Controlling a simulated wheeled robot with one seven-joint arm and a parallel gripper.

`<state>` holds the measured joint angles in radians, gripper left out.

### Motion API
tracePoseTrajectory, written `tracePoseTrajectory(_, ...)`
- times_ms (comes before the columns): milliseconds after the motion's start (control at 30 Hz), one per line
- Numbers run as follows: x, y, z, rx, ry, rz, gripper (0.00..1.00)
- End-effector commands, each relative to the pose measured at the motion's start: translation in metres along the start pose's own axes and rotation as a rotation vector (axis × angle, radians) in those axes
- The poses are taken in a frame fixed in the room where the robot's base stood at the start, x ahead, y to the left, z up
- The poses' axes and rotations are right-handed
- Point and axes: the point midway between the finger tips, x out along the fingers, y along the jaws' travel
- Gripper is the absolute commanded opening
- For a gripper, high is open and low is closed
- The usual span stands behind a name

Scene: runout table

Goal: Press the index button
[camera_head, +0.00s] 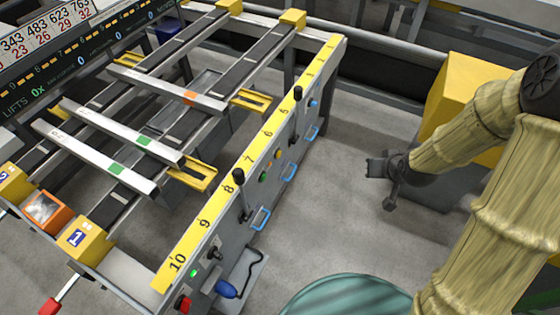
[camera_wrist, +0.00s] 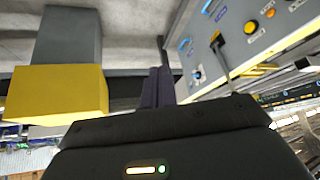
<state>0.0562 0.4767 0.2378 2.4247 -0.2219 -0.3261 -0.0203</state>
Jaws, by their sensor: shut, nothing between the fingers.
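The grey control panel (camera_head: 240,215) below the yellow numbered strip carries several small controls. A yellow button (camera_head: 277,154) and a green button (camera_head: 263,177) sit near its middle. A yellow button (camera_wrist: 251,27) and a blue button (camera_wrist: 196,74) show on the panel in the wrist view. No readable label tells me which is the index button. My gripper (camera_head: 376,168) is shut and empty, in the open space right of the panel and apart from it. Its dark fingers (camera_wrist: 157,87) show in the wrist view, left of the panel.
Black-knobbed levers (camera_head: 239,176) and blue handles (camera_head: 260,218) stick out from the panel. A yellow-topped block (camera_head: 455,85) stands behind my arm; it also shows in the wrist view (camera_wrist: 55,93). A teal rounded object (camera_head: 345,297) is at the bottom. Grey floor between panel and gripper is clear.

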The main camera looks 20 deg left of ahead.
Motion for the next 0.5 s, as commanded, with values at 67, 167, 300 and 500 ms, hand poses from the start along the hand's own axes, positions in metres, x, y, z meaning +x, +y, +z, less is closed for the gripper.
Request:
tracePoseTrajectory(67,0.035,-0.011,0.005,-0.016,0.046,-0.048,0.0)
tracePoseTrajectory(167,0.067,-0.028,0.004,-0.032,0.117,-0.11,0.0)
tracePoseTrajectory(300,0.106,-0.053,0.003,-0.036,0.222,-0.201,0.0)
tracePoseTrajectory(500,0.153,-0.089,0.004,0.0,0.383,-0.332,0.0)
